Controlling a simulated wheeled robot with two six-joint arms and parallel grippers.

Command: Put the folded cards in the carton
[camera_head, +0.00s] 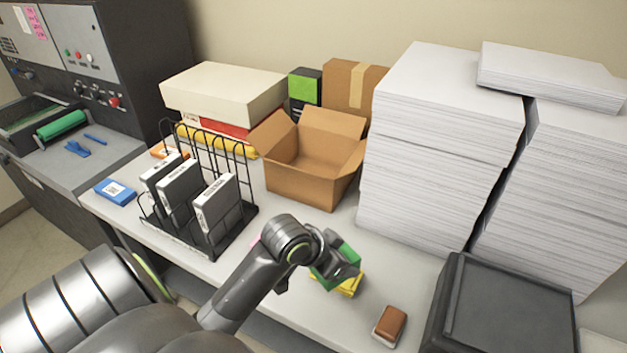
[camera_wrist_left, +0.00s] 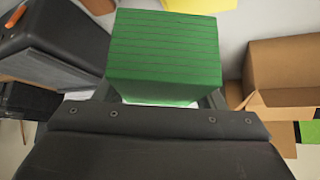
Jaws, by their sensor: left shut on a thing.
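An open, empty-looking brown carton (camera_head: 310,185) stands on the table with its flaps spread; it also shows at the right of the left wrist view (camera_wrist_left: 285,75). My left gripper (camera_head: 338,262) is shut on a green block of folded cards (camera_head: 347,252), in front of the carton and apart from it. In the left wrist view the green block (camera_wrist_left: 165,50) has thin dark lines across it and sits between the fingers. A yellow stack (camera_head: 352,285) shows partly behind my gripper, and a yellow piece (camera_wrist_left: 200,5) shows in the left wrist view. My right gripper is not in view.
A black wire rack (camera_head: 240,215) with binders stands left of the carton. Tall white paper stacks (camera_head: 440,140) stand to its right. A dark case (camera_head: 500,310) and a small brown-topped block (camera_head: 390,325) are at the front right. A cream box (camera_head: 225,92) is behind.

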